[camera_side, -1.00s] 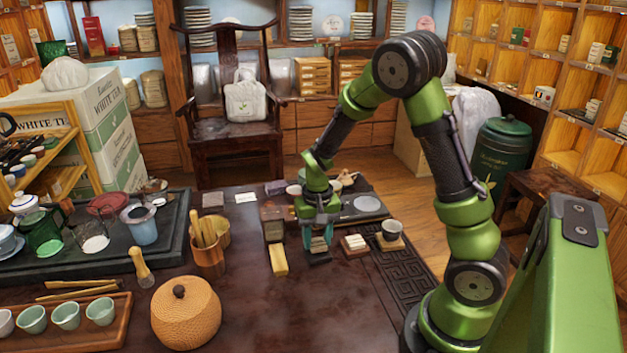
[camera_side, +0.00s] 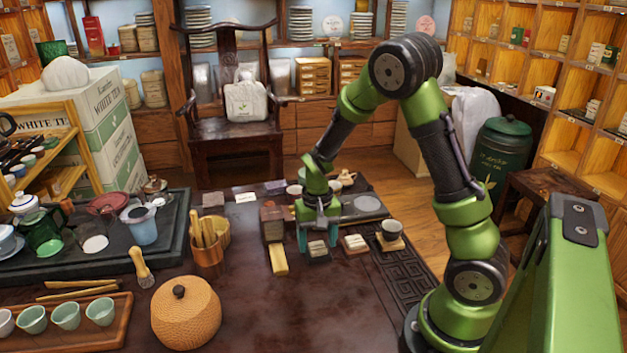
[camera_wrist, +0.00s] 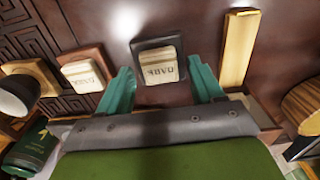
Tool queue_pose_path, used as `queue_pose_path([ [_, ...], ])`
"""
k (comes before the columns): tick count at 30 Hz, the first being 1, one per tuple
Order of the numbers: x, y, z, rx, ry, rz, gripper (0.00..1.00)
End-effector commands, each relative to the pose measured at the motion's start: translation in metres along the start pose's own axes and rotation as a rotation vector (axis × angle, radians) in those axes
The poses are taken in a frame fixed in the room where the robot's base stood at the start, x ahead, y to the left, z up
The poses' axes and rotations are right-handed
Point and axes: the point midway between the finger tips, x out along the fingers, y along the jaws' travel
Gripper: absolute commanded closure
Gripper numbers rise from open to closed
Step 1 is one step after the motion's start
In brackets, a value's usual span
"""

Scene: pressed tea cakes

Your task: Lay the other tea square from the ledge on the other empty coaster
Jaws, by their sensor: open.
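A pale tea square (camera_side: 317,247) lies flat on a dark square coaster (camera_side: 319,259). They also show in the wrist view as the square (camera_wrist: 158,66) and the coaster (camera_wrist: 178,42). My gripper (camera_side: 318,236) is open and empty just above it, with a teal finger at each side, apart from the square. A second tea square (camera_side: 354,241) lies on a reddish-brown coaster (camera_side: 358,252) to the right; it also shows in the wrist view (camera_wrist: 82,73). I see no empty coaster, and I cannot tell which thing is the ledge.
A dark cup (camera_side: 391,229) stands on a wooden coaster (camera_side: 390,246) at the right. A yellow wooden bar (camera_side: 278,260) lies left of my gripper, below a dark block (camera_side: 272,223). A copper pot of tools (camera_side: 207,255) and woven jar (camera_side: 186,313) stand further left.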

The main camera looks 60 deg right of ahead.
Motion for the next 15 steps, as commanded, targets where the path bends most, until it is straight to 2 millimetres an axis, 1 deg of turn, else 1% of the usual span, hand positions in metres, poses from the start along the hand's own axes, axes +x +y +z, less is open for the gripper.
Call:
queue_pose_path([
  [5, -0.028, -0.001, -0.001, -0.002, 0.007, -0.005, 0.33],
  [9, -0.060, -0.001, -0.001, -0.002, 0.007, -0.006, 0.33],
  [15, -0.098, -0.001, -0.001, -0.002, 0.005, -0.003, 0.33],
])
